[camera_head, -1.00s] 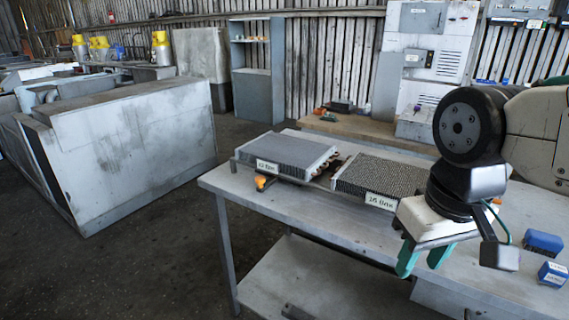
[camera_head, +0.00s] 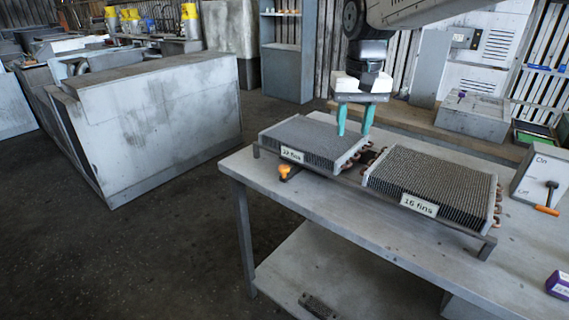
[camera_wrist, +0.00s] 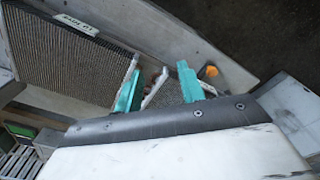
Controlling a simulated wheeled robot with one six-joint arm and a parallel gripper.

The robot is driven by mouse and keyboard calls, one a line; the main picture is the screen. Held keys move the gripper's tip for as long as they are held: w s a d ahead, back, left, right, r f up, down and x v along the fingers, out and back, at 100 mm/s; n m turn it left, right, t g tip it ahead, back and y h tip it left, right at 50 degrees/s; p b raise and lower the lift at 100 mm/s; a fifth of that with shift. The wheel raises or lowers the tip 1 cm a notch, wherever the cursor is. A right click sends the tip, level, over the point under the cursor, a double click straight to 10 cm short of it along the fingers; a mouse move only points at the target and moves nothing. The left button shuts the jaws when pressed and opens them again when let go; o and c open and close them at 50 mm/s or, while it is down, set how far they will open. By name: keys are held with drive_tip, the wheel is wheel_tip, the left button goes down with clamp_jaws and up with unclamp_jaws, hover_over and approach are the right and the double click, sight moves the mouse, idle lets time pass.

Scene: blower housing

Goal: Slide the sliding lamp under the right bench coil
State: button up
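The sliding lamp (camera_head: 286,172) is a small orange knob-like piece at the front of the left bench coil (camera_head: 310,137), below its label, which is hard to read. The lamp also shows in the wrist view (camera_wrist: 209,71). The right bench coil (camera_head: 440,175) is a grey finned block labelled "16 fins"; it fills the upper left of the wrist view (camera_wrist: 65,65). My gripper (camera_head: 354,131) has two teal fingers, apart and empty, over the back right part of the left coil. It is apart from the lamp, with the left coil between them in the head view.
Both coils sit on a rail-like frame (camera_head: 482,250) on the grey bench (camera_head: 262,185). Copper pipe ends show between the coils. A panel (camera_head: 541,180) with an orange-handled lever stands at right, and a purple box (camera_head: 559,284) lies near it. The front bench strip is clear.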

drive_tip(key=w+a+f, duration=0.5)
drive_tip(key=w+a, duration=0.2)
drive_tip(key=w, duration=0.1)
approach(284, 167)
drive_tip(key=shift+w+d+f+n+g, duration=0.15)
drive_tip(key=shift+d+n+g, duration=0.05)
drive_tip(key=shift+n+g, duration=0.1)
drive_tip(key=f, duration=0.7)
drive_tip(key=shift+w+a+f, duration=0.2)
drive_tip(key=shift+a+f, duration=0.05)
drive_tip(key=shift+a, duration=0.05)
drive_tip(key=shift+f, duration=0.45)
clamp_jaws()
drive_tip(key=shift+s, duration=0.1)
